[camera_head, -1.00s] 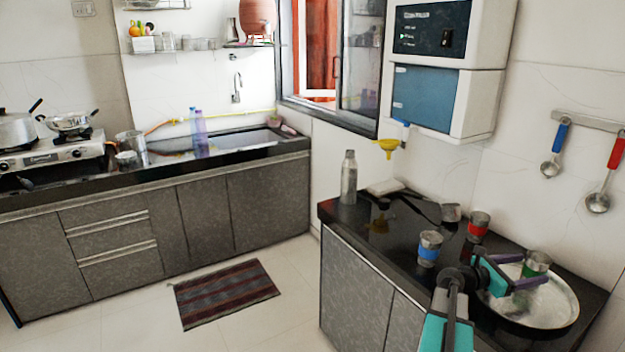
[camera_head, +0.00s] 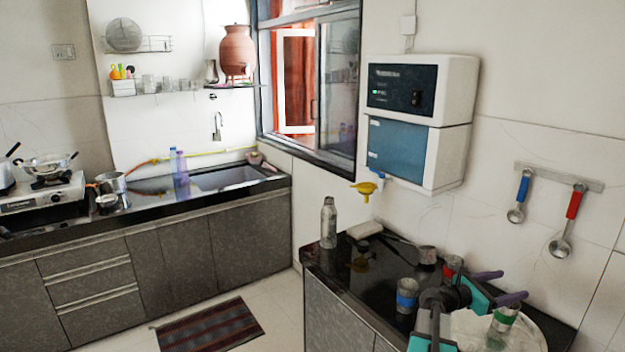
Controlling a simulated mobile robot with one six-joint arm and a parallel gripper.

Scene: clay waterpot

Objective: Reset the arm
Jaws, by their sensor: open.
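My gripper (camera_head: 496,286) is at the lower right, above the black counter on the right. Its two purple fingers are spread apart, pointing right, with nothing between them. My arm hides part of a large metal plate (camera_head: 535,338) under it. A steel cup with a green band (camera_head: 503,322) stands on the plate, just below my gripper in the picture. A steel cup with a blue band (camera_head: 407,295) stands left of my gripper. A steel cup with a red band (camera_head: 452,268) is behind it, partly hidden.
A metal bottle (camera_head: 328,222) stands at the counter's far left corner. Two ladles (camera_head: 562,225) hang on the right wall. The clay pot (camera_head: 237,52) stands on a high shelf. Air above the counter is free.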

